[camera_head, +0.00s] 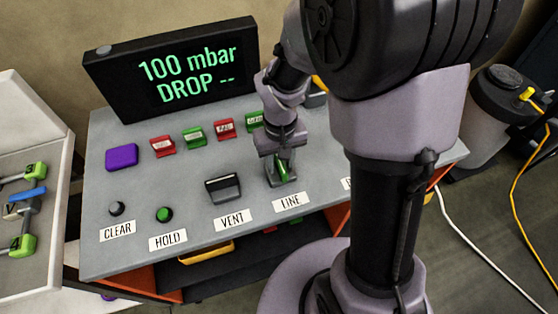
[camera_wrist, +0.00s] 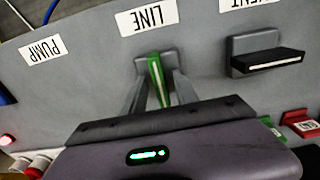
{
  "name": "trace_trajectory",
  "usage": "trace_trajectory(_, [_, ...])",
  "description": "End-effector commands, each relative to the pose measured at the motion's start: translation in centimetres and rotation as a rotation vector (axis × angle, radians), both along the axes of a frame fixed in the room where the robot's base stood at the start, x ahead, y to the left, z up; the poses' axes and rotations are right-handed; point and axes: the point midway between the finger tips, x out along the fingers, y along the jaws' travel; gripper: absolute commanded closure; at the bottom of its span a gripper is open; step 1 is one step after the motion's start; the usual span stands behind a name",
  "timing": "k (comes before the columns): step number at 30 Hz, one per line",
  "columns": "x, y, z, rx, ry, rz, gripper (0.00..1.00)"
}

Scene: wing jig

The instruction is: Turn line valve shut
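The line valve has a green handle with a pale stripe, above the LINE label (camera_head: 289,201) on the grey sloping panel. The handle (camera_head: 281,172) points along the panel's up-down direction; it also shows in the wrist view (camera_wrist: 158,80), upright in the picture. My gripper (camera_head: 280,178) is down at the valve with one finger on each side of the handle. In the wrist view the fingers (camera_wrist: 157,92) straddle it, with gaps showing beside the handle's near end. Contact at the fingertips cannot be made out.
The black VENT handle (camera_head: 223,188) lies crosswise just left of the valve. HOLD (camera_head: 163,214) and CLEAR (camera_head: 117,208) buttons are farther left. Red and green guarded switches (camera_head: 194,137) stand behind. The display (camera_head: 172,68) reads 100 mbar, DROP --. A PUMP label (camera_wrist: 43,50) is beyond LINE.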

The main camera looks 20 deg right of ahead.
Motion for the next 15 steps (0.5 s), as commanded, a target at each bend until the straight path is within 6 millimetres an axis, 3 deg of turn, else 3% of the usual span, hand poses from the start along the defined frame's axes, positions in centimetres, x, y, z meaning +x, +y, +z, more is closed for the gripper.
trace_trajectory(6, [0.00,0.00,0.06,0.000,0.000,0.000,0.67])
trace_trajectory(11, [0.00,0.00,0.07,0.000,0.000,0.000,0.98])
trace_trajectory(15, [0.00,0.00,0.08,0.000,0.000,0.000,1.00])
